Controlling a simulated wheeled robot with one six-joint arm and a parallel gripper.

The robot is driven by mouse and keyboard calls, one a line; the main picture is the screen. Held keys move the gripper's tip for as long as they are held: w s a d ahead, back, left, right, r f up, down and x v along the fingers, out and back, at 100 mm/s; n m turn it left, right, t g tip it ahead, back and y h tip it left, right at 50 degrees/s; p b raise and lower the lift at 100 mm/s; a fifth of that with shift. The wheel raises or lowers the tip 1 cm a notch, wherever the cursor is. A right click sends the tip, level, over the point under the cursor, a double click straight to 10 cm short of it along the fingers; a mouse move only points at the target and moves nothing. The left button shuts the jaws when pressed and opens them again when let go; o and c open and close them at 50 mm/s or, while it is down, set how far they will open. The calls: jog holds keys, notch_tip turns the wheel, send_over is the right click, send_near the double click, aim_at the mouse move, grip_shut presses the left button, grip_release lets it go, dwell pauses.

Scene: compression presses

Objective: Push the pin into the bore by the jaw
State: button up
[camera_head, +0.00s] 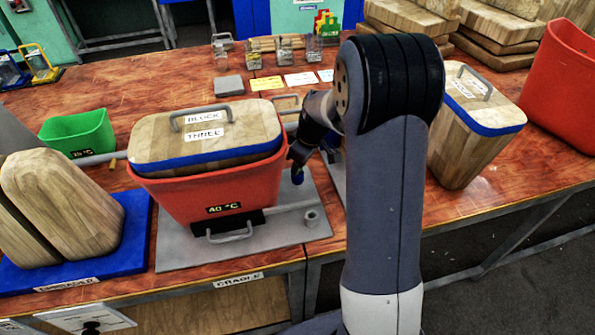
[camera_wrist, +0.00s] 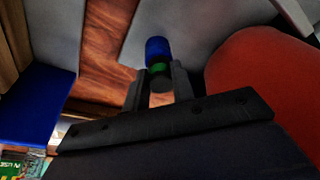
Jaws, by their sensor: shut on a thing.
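A small blue pin (camera_head: 297,177) hangs below my gripper (camera_head: 299,160) in the head view, above the grey plate. In the wrist view the pin (camera_wrist: 158,49), with a blue end, a green band and a dark lower part, sits between the two fingers of my gripper (camera_wrist: 159,76), which are shut on it. A short grey round socket (camera_head: 311,217), which looks like a bore, stands on the grey plate (camera_head: 183,245) below and right of the pin. The pin is apart from it. I cannot tell which part is the jaw.
A red tub (camera_head: 185,199) with a wooden lid marked BLOCK THREE (camera_head: 228,140) stands close left of my gripper. A grey bar (camera_head: 288,207) runs from the tub towards the socket. A blue board (camera_head: 80,264) lies at the left.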

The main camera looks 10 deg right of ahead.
jog(key=shift+r+p, duration=1.1)
jog(key=shift+r, duration=0.85)
jog(key=shift+r+p, duration=1.2)
jog(key=shift+r, duration=0.8)
